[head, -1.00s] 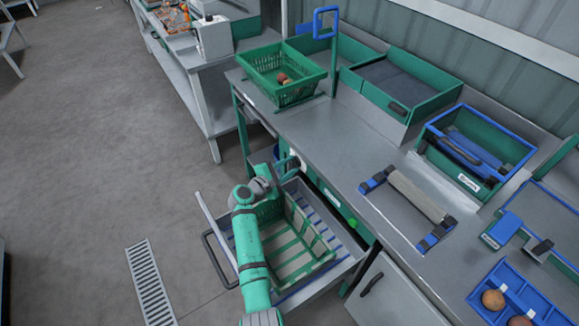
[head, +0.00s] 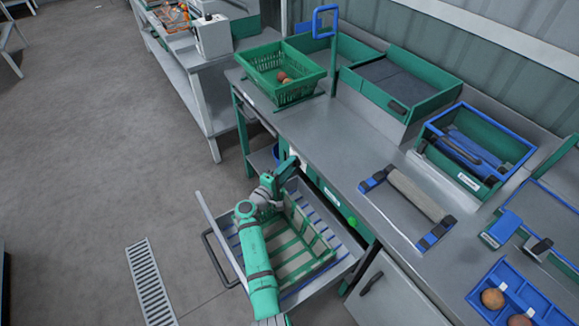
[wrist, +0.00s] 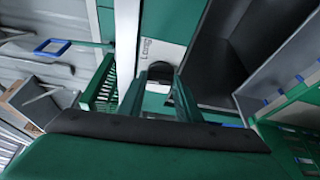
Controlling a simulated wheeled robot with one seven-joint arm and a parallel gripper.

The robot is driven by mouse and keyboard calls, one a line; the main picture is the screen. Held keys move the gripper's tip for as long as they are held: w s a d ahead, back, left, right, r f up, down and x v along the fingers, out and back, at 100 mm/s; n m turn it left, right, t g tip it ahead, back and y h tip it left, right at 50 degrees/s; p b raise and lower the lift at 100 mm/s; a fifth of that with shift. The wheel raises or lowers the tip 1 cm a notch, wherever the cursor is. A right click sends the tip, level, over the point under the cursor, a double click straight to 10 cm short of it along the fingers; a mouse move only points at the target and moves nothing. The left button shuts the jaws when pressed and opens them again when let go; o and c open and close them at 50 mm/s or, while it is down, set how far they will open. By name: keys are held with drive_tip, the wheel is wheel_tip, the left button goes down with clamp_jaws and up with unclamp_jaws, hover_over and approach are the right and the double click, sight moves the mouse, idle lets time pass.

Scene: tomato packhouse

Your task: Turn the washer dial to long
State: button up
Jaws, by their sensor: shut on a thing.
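In the wrist view, a white label strip reads "Long" (wrist: 147,48) on the green and white panel (wrist: 163,25) ahead of my gripper. A small dark, rounded piece, which looks like the washer dial (wrist: 160,73), sits between the fingertips of my gripper (wrist: 161,81). The gripper is shut on it, and the fingers hide its sides. Its pointer cannot be made out. In the head view, my gripper (head: 288,168) is at the bench front, above the open drawer. The dial is hidden there behind my arm.
An open drawer (head: 211,252) with a green rack stands below my arm. The grey bench top (head: 330,155) is close above the gripper. A green basket (head: 310,82) with tomatoes stands on it. The floor left of the drawer is clear apart from a drain grate (head: 150,285).

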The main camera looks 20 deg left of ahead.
drive_tip(key=m+t, duration=0.1)
drive_tip(key=m, duration=0.2)
drive_tip(key=m+h, duration=0.1)
drive_tip(key=m, duration=0.2)
drive_tip(key=m+t+h, duration=0.1)
drive_tip(key=m, duration=0.2)
drive_tip(key=shift+a+f+t, duration=0.15)
drive_tip(key=shift+f+t, duration=0.15)
drive_tip(key=shift+f, duration=0.1)
drive_tip(key=shift+m+h, duration=0.3)
drive_tip(key=shift+h, duration=0.1)
drive_tip(key=o, duration=1)
drive_tip(key=shift+o, duration=0.2)
drive_tip(key=shift+r, duration=0.1)
